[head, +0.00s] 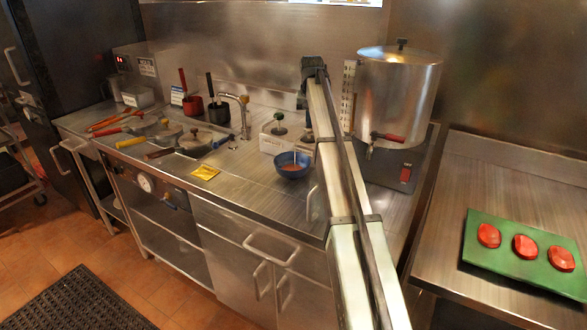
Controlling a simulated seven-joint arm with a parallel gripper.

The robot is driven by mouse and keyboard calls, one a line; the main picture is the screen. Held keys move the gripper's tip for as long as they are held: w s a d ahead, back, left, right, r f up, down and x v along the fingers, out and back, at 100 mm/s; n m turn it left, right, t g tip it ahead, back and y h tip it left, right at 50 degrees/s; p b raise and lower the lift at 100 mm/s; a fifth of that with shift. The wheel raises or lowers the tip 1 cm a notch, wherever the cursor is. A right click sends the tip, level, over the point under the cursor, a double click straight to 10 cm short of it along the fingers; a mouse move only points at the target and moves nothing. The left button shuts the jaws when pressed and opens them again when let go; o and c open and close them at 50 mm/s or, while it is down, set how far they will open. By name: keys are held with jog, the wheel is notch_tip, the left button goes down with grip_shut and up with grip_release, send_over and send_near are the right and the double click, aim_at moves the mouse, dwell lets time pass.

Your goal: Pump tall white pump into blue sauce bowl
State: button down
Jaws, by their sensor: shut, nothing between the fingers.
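A blue sauce bowl (293,171) with reddish-brown sauce in it stands on the steel counter near the middle. Just behind it is a pale container (270,144) with a dark green-topped pump (280,123) on it. Part of a second dark pump top shows to its right, beside my arm. I cannot tell for certain which is the tall white pump, because my arm covers part of this group. My gripper (303,101) is at the far end of the arm, above and behind the bowl and pumps. It appears shut and empty, and its fingertips are mostly hidden.
A large steel urn (398,95) with a red-handled tap stands right of my arm. A tap (243,115), pans (195,142) and red and dark pots (192,106) are to the left. A yellow packet (205,173) lies in front. A green board (524,256) holds red pieces at right.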

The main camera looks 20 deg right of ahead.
dwell(0.4)
jog(key=shift+w+v, duration=0.2)
jog(key=shift+v, duration=0.7)
jog(key=shift+w+v, duration=0.2)
jog(key=shift+v, duration=0.7)
jog(key=shift+d+r, duration=0.1)
jog(key=shift+r, duration=0.15)
jog(key=v, duration=0.2)
jog(key=w+v, duration=0.1)
jog(key=v, duration=0.2)
jog(key=shift+d+r, duration=0.1)
jog(key=shift+r, duration=0.35)
